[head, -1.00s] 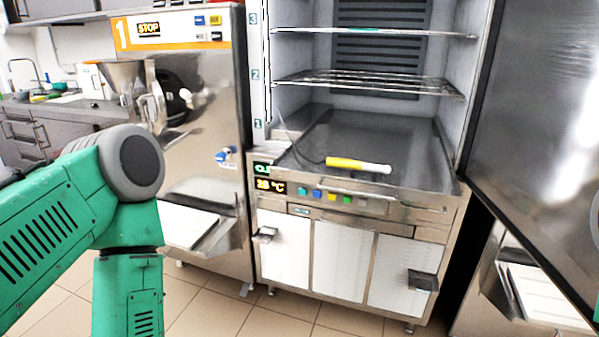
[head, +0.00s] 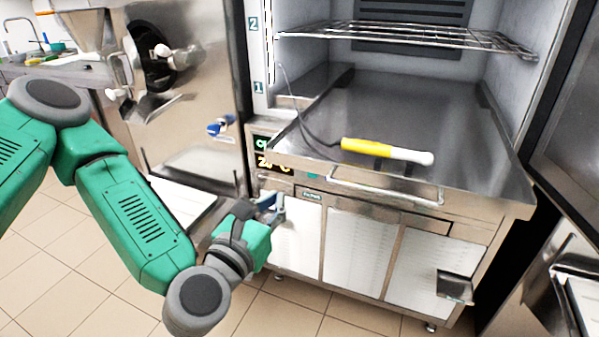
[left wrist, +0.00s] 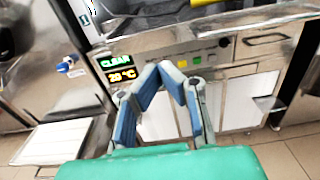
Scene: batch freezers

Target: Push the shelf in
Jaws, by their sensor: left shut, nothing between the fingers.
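The flat metal shelf (head: 430,115) lies at the bottom of the open freezer. Its front edge juts out over the control panel, and a bar handle (head: 388,188) shows along the front. My left gripper (head: 272,203) is below and left of this handle, in front of the cabinet and apart from the shelf. In the left wrist view its blue-padded fingers (left wrist: 160,72) meet at the tips, shut and empty, before the display and buttons. The shelf's front edge shows at the top there (left wrist: 205,24). My right gripper is not in view.
A yellow-and-white probe (head: 385,151) with a cord lies on the shelf. A wire rack (head: 415,38) is above it. The open freezer door (head: 575,130) stands at right. A batch machine (head: 195,75) stands at left. Floor is clear in front.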

